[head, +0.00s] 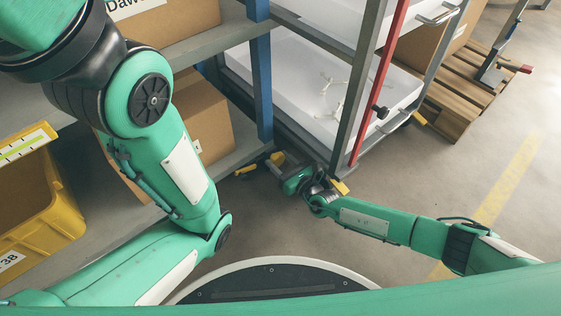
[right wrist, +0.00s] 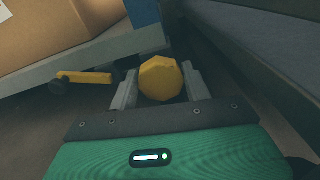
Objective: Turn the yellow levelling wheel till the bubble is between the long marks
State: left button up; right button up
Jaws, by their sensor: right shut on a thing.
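The yellow levelling wheel (right wrist: 160,78) is a faceted knob between the two grey fingers of my right gripper in the right wrist view. In the head view the wheel (head: 277,158) is a small yellow spot at the tip of my right gripper (head: 284,164), low by the foot of the blue shelf post. My right gripper is shut on the wheel. At the far left of the head view, a yellow-framed strip (head: 24,147) with a lime band and dark tick marks may be the level; I cannot make out a bubble. My left gripper is out of view.
A yellow bin (head: 52,212) stands at the left. Cardboard boxes (head: 200,115) sit on the shelf with the blue post (head: 262,80). A grey rack with a red post (head: 380,75) is close beyond my right gripper. A yellow lever (right wrist: 85,77) lies left of the fingers.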

jog(key=shift+m, duration=1.1)
jog(key=o, duration=0.9)
jog(key=shift+o, duration=0.2)
jog(key=shift+d, duration=0.1)
